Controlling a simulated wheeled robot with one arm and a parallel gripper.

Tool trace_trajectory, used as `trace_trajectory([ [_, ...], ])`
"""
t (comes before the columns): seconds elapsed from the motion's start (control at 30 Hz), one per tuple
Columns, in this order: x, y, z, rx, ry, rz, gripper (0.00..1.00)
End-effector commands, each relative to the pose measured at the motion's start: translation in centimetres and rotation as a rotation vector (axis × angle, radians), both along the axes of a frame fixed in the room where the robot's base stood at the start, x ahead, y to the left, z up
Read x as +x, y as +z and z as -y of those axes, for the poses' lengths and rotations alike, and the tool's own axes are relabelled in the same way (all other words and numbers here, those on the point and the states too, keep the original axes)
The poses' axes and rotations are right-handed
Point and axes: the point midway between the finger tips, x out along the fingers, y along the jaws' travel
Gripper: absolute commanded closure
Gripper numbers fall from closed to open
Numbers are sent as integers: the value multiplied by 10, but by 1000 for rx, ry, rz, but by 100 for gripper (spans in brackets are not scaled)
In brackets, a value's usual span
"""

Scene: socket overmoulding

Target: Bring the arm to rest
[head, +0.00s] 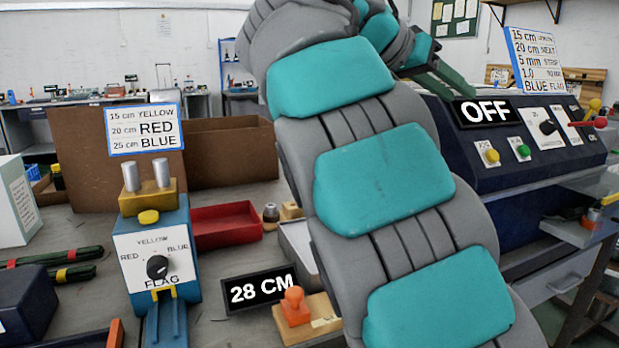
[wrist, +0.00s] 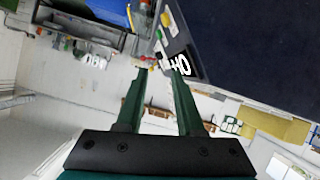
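My gripper (head: 458,88) shows at the upper right of the head view, beyond my raised, bent arm. In the wrist view my gripper (wrist: 159,72) has its two dark green fingers apart with nothing between them. It is up in the air in front of the dark blue console (head: 545,172), near its OFF display (head: 485,112). That display also shows tilted in the wrist view (wrist: 181,66). My arm's grey and teal links hide the middle of the head view.
A blue flag device (head: 136,216) with a selector knob stands at left on the bench. Nearby are a red tray (head: 226,224), a brown box (head: 232,154), a 28 CM display (head: 259,288) and an orange-handled stamp (head: 295,308). Dark cable bundles (head: 52,258) lie at far left.

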Motion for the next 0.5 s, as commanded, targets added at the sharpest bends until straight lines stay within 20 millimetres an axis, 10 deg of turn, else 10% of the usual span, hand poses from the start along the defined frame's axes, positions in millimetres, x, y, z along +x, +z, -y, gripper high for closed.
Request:
trace_trajectory([
  [0.5,-57,-158,47,158,238,-532,63],
])
